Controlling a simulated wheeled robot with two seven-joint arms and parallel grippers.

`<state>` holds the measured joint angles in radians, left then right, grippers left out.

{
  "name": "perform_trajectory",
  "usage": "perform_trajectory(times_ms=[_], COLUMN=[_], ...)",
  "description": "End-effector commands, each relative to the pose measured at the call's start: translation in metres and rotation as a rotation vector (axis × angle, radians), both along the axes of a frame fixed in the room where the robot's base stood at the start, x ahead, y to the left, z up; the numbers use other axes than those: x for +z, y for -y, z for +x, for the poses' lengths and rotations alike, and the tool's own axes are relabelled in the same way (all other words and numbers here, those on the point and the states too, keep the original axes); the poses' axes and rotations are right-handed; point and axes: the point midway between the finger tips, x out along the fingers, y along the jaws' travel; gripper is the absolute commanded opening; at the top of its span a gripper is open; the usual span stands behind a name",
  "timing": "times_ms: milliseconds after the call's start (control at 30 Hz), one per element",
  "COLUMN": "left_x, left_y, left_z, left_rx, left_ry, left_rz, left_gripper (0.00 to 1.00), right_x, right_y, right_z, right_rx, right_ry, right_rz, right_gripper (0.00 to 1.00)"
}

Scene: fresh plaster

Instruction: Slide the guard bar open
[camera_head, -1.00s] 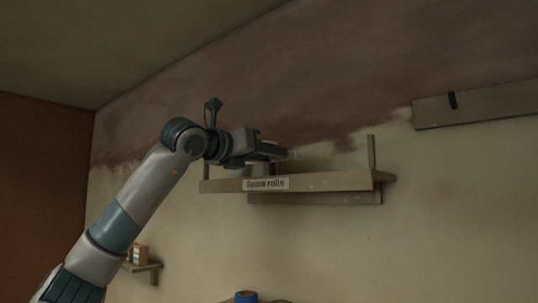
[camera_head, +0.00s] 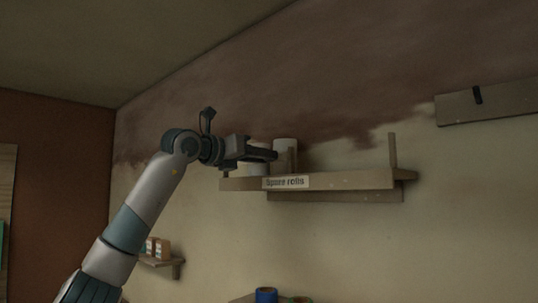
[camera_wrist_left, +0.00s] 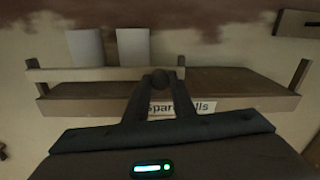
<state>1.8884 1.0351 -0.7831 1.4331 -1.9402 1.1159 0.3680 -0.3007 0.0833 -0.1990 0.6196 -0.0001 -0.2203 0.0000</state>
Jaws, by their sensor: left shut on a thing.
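The guard bar (camera_wrist_left: 95,74) is a pale wooden strip across the front of a wall shelf. My left gripper (camera_wrist_left: 160,82) is shut on the knob. The shelf (camera_head: 345,181) carries a "Spare rolls" label (camera_head: 286,182). Two pale rolls (camera_wrist_left: 87,48) (camera_wrist_left: 133,46) stand behind the bar. My right gripper is not in view.
An upright post (camera_head: 392,150) stands at the shelf's right end, and the shelf's right half is bare. A board with a dark peg (camera_head: 477,95) is on the wall at upper right. A small shelf with boxes (camera_head: 160,248) is at lower left.

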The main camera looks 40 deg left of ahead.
Motion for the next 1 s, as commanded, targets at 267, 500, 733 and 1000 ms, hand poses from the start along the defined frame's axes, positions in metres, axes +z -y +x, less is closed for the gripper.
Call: perform_trajectory(times_ms=[267, 500, 733, 1000], left_x=[0.003, 0.002, 0.000, -0.002], left_y=[-0.001, 0.000, -0.002, -0.007], left_z=[-0.001, -0.001, -0.013, -0.054], left_rx=[0.002, 0.001, 0.000, 0.001], left_ry=[0.007, 0.005, 0.006, 0.008], left_rz=[-0.002, -0.001, -0.002, -0.002], left_gripper=[0.42, 0.42, 0.42, 0.42], right_x=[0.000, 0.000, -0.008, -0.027], right_y=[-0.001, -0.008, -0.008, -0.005], right_z=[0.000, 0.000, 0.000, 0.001], right_rx=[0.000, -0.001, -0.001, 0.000], right_ry=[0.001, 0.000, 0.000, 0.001], right_rz=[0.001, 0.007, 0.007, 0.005], right_gripper=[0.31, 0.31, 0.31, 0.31])
